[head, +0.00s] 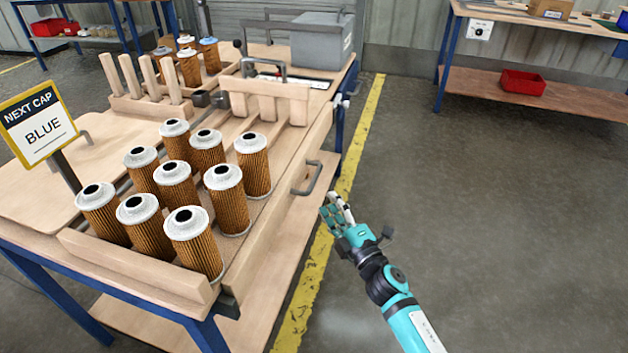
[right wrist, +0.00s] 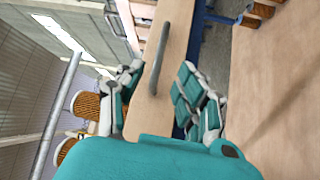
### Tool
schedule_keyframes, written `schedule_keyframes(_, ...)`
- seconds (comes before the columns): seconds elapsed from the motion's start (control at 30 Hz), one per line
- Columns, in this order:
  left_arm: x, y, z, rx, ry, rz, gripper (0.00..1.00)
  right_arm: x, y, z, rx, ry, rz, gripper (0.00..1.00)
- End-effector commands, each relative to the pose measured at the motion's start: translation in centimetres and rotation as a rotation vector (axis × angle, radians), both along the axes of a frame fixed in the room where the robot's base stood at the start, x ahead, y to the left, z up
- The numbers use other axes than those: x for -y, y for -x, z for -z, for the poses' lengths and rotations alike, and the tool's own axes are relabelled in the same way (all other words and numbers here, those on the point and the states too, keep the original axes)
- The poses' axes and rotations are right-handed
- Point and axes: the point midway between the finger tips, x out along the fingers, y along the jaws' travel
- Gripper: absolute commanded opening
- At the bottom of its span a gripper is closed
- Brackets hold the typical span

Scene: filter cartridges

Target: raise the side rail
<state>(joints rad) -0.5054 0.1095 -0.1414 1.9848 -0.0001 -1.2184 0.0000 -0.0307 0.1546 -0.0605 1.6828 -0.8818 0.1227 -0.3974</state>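The side rail (head: 280,185) is a long pale wooden board along the right edge of the workbench, with a grey bar handle (head: 308,179) on its outer face. The handle also shows in the right wrist view (right wrist: 165,62), in front of pale wood. My right gripper (head: 334,212) is just right of and below the handle in the head view. Its teal and white fingers are spread in the right wrist view (right wrist: 160,95), with the handle appearing between them. I see no grip on the handle. My left gripper is out of view.
Several pleated filter cartridges (head: 229,205) with white caps stand inside the rail. A "NEXT CAP BLUE" sign (head: 40,125) stands at left, a grey bin (head: 320,42) at the back. Grey floor beyond the yellow line (head: 362,135) is clear.

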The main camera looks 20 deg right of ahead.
Motion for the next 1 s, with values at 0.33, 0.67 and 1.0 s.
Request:
schedule_keyframes(0.33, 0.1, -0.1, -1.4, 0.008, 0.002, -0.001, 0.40, -1.3, -7.0, -0.9, 0.001, -0.001, 0.000, 0.36)
schedule_keyframes(0.67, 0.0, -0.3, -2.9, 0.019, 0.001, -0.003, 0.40, -1.8, -9.4, -1.2, -0.001, -0.002, 0.001, 0.36)
schedule_keyframes(1.0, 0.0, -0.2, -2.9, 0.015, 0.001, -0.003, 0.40, -1.8, -9.5, -1.2, -0.001, -0.002, 0.001, 0.22)
